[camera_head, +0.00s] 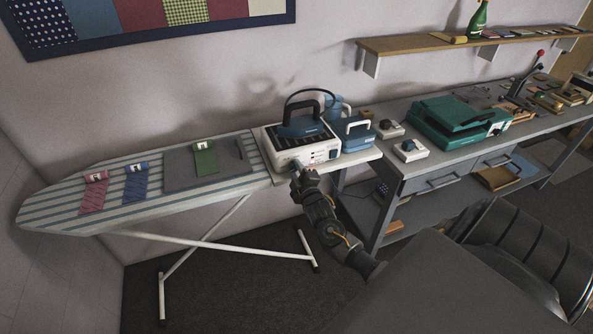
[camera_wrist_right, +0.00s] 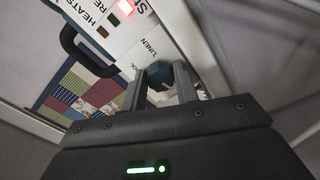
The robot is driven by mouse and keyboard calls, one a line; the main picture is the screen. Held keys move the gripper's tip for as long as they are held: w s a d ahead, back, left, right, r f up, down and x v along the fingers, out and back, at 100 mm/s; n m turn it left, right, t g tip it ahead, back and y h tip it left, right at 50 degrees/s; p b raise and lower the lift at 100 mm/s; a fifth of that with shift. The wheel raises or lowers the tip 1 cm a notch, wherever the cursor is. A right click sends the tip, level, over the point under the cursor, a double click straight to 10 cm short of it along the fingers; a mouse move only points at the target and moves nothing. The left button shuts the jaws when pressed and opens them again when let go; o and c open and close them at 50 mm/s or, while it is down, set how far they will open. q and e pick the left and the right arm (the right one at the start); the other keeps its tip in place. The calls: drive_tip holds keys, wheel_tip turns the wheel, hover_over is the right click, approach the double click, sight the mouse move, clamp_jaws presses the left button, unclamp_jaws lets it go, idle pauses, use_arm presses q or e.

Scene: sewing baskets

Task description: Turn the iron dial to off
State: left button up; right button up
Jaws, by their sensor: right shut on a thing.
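The white iron station (camera_head: 320,153) sits at the right end of the ironing board, with the dark blue iron (camera_head: 302,124) resting on top. My right gripper (camera_head: 297,167) reaches up to the station's front panel. In the right wrist view its two fingers are shut on the dark blue dial (camera_wrist_right: 158,74), one on each side. The words LINEN and part of another label show beside the dial. A red light (camera_wrist_right: 126,7) glows on the panel. The dial's pointer and an off mark cannot be made out. My left gripper is not in view.
The striped ironing board (camera_head: 55,205) holds small fabric swatches and a grey mat. A blue container (camera_head: 352,135) stands right of the station. Further right, a grey workbench (camera_head: 440,160) carries small white boxes with knobs and a green case (camera_head: 460,120).

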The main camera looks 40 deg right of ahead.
drive_tip(key=o, duration=1)
